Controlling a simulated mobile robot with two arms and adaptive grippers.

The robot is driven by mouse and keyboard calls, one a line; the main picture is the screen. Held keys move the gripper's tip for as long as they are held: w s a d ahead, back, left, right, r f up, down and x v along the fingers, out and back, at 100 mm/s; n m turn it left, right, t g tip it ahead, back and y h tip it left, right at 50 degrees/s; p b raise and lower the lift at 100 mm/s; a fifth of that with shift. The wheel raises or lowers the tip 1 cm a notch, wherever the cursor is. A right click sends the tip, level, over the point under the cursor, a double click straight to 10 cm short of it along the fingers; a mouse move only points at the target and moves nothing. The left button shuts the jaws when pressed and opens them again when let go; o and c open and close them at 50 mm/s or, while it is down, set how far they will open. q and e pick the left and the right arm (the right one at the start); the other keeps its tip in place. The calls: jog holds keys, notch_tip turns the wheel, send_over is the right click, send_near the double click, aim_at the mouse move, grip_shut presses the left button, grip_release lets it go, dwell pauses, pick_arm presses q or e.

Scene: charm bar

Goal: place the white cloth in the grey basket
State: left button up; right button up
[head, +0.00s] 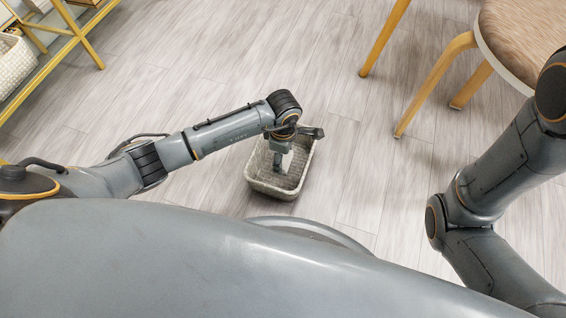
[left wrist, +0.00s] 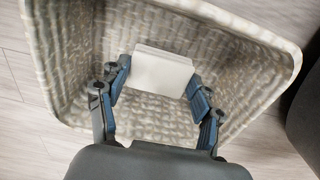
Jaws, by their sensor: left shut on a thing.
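The grey basket (head: 272,186) stands on the floor in front of my base in the head view. Its woven walls also show in the left wrist view (left wrist: 235,50). My left gripper (head: 280,166) reaches down into the basket. In the left wrist view my left gripper (left wrist: 160,90) is shut on the white cloth (left wrist: 162,72), a pale folded block between its fingers. The cloth is inside the outline of the basket. I cannot tell whether it touches the basket's bottom. The cloth is hidden by my arm in the head view. My right gripper is out of view.
A stool with a brown seat (head: 525,35) and wooden legs stands at the upper right. A yellow shelf frame (head: 60,50) with a white woven basket (head: 14,62) is at the upper left. The wooden floor (head: 330,110) around the grey basket is clear.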

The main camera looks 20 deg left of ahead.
pick_arm(q)
notch_tip(320, 180, down, 3)
jog(key=shift+r+b, duration=0.1)
jog(key=shift+b, duration=0.65)
jog(key=shift+r, duration=0.1)
jog(key=o, duration=1.1)
jog(key=shift+f, duration=0.2)
